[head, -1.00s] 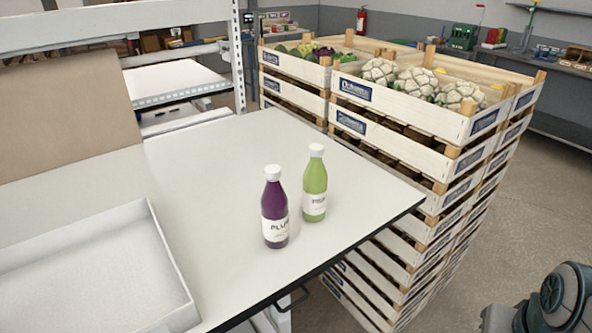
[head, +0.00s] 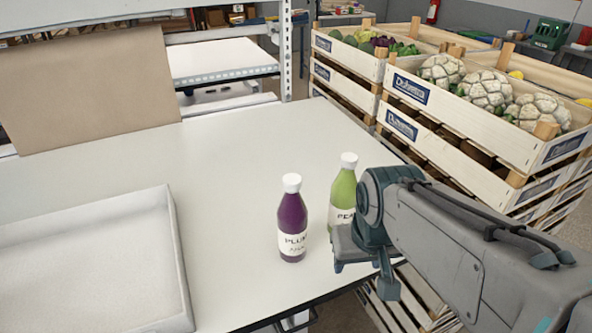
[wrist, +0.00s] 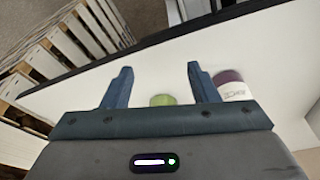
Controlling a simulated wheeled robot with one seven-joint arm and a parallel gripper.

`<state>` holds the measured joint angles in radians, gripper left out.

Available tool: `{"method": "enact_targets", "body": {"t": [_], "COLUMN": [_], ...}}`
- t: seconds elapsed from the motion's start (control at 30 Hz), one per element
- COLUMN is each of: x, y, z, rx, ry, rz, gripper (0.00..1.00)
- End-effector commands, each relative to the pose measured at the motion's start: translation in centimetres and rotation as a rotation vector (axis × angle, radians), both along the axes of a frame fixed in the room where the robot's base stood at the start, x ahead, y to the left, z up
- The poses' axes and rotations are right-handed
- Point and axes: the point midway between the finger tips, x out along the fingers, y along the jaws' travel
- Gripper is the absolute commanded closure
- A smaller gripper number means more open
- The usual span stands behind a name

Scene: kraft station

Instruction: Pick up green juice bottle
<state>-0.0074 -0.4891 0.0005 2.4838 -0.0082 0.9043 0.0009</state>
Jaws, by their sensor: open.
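The green juice bottle (head: 343,192) stands upright on the white table, with a white cap and a white label. My arm and gripper (head: 362,262) partly cover its lower right side in the head view. In the wrist view a bit of the green bottle (wrist: 163,100) shows between the two fingers of my gripper (wrist: 157,82), near their base. The fingers are apart and hold nothing that I can see. The purple plum bottle (head: 292,222) stands upright just left of the green one. It also shows right of the right finger in the wrist view (wrist: 230,86).
A white shallow tray (head: 178,262) lies at the table's left. Stacked wooden crates (head: 478,125) of vegetables stand close beyond the table's right edge. A brown board (head: 85,92) stands at the back left. The table's middle (head: 235,150) is clear.

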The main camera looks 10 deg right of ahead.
Motion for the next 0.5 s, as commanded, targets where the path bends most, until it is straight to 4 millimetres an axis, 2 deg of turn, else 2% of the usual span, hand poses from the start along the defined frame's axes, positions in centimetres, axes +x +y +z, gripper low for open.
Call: {"method": "enact_targets", "body": {"t": [0.17, 0.3, 0.5], "x": [2.9, 6.3, 10.0], "y": [-0.5, 0.4, 1.4], "z": [5.5, 11.8, 19.1], "rx": [-0.067, -0.142, -0.206], "ry": [0.049, 0.124, 0.223], "rz": [0.188, 0.502, 0.898], "gripper": [0.46, 0.46, 0.46]}}
